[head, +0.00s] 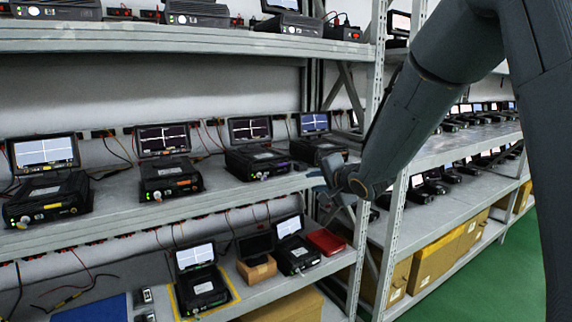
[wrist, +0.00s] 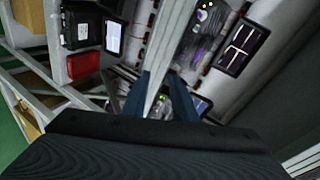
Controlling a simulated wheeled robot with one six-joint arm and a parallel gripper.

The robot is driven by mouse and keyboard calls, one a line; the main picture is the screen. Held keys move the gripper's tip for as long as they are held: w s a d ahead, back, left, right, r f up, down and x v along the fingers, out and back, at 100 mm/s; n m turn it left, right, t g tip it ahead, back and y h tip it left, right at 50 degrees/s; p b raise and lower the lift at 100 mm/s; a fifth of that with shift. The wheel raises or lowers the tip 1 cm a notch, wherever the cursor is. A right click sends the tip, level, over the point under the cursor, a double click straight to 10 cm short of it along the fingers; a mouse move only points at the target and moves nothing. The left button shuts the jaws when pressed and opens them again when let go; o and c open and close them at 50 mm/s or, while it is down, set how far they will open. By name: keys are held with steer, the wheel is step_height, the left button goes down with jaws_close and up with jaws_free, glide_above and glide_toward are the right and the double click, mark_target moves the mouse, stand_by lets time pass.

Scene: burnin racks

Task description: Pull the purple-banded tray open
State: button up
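The purple-banded tray is part of the black test unit (head: 258,163) with a lit screen on the middle shelf, third from the left in the head view. A small purple band (head: 281,165) shows on its front face. A unit with purple marks (wrist: 197,42) also shows in the wrist view, right of the shelf edge; I cannot tell for sure that it is the same one. My gripper (head: 328,176) is at the middle shelf's front edge, right of the purple-banded unit and apart from it. In the wrist view my gripper (wrist: 161,97) has its fingers spread with nothing clearly held.
The shelf's metal front edge (wrist: 172,48) crosses between my fingers in the wrist view. An upright post (head: 370,110) stands close right of my gripper. Another unit (head: 314,148) sits right behind it. A red box (head: 326,242) lies on the lower shelf. Green floor is open at right.

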mark_target(283, 164)
steer(key=w+a+y, duration=0.1)
steer(key=w+a, duration=0.1)
steer(key=a, duration=0.1)
steer(key=w+a+r+y+p, duration=0.1)
steer(key=w+a, duration=0.2)
steer(key=w+a+r+m+y, duration=0.1)
steer(key=w+a, duration=0.2)
steer(key=shift+w+a+r+t+p, duration=0.1)
steer(key=shift+a+r+t+p, duration=0.05)
steer(key=shift+t+p, duration=0.2)
jaws_close()
stand_by(1.3)
